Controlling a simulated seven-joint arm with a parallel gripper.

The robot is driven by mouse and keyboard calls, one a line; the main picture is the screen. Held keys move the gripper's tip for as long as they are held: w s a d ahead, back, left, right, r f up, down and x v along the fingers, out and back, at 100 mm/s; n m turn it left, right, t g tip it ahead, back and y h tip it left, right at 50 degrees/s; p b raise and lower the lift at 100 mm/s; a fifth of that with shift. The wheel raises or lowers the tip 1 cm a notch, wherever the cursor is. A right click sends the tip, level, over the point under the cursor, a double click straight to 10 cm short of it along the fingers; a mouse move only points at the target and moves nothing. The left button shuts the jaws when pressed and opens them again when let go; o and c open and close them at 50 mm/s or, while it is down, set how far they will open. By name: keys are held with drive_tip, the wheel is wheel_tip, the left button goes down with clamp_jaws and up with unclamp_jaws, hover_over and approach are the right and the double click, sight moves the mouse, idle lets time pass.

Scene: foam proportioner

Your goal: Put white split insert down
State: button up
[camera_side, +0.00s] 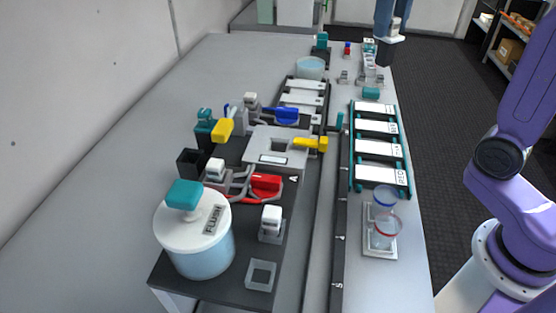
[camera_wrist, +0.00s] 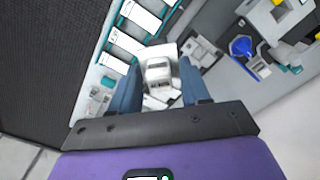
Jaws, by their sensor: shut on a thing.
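My gripper (camera_wrist: 158,92) is shut on a white block-like piece, the white split insert (camera_wrist: 157,72), held between its two blue fingers in the wrist view. In the side view my gripper (camera_side: 391,28) hangs at the far end of the bench, near the top edge. Only a small pale part of the insert (camera_side: 397,25) shows there beside the fingers. A dark block shape (camera_side: 388,51) shows just under the fingertips, and I cannot tell what it belongs to. Whether the insert touches anything below is not clear; white surfaces lie behind it in the wrist view.
A teal-edged rack with white labelled plates (camera_side: 378,147) stands on the right. Small parts and a tray (camera_side: 371,62) lie at the far end. A white lidded tank (camera_side: 194,230) and coloured valves stand at left. Two clear cups (camera_side: 385,230) stand front right.

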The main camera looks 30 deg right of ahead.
drive_tip(key=a+f+n, duration=0.2)
drive_tip(key=a+n, duration=0.2)
drive_tip(key=a, duration=0.9)
drive_tip(key=a+f+n, duration=0.3)
drive_tip(key=a+n, duration=0.2)
drive_tip(key=a, duration=0.8)
drive_tip(key=shift+w, duration=0.15)
drive_tip(key=shift+f, duration=0.15)
wheel_tip(320, 180, down, 10)
drive_tip(key=shift+r, duration=0.25)
drive_tip(key=shift+f, duration=0.2)
drive_tip(key=o, duration=1.1)
